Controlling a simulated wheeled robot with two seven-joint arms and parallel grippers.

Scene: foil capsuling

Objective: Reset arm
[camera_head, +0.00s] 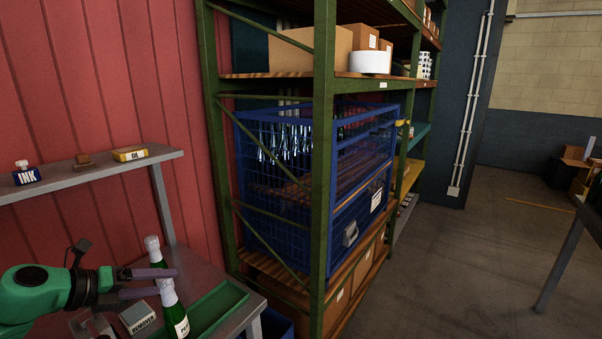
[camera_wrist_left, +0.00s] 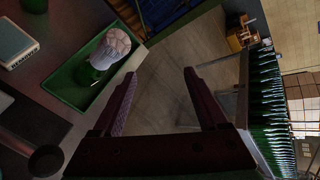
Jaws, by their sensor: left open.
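My left gripper (camera_head: 168,281) reaches in from the lower left, over the workbench. Its two dark fingers are spread apart, and it also shows empty in the left wrist view (camera_wrist_left: 160,74). A green bottle with a pale foil top (camera_head: 177,315) stands near the fingers. In the left wrist view a pale-topped bottle (camera_wrist_left: 112,46) stands left of the fingers, apart from them. A second pale-topped bottle (camera_head: 154,247) shows behind the fingers, its lower part hidden. My right gripper is in neither view.
A green tray (camera_head: 222,303) lies on the bench beside a remover box (camera_head: 139,317). A grey shelf (camera_head: 100,172) carries an ink bottle (camera_head: 27,174) and an oil box (camera_head: 130,154). A green-framed rack (camera_head: 325,130) holds a blue cage (camera_head: 290,222). Open floor (camera_head: 450,265) lies right.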

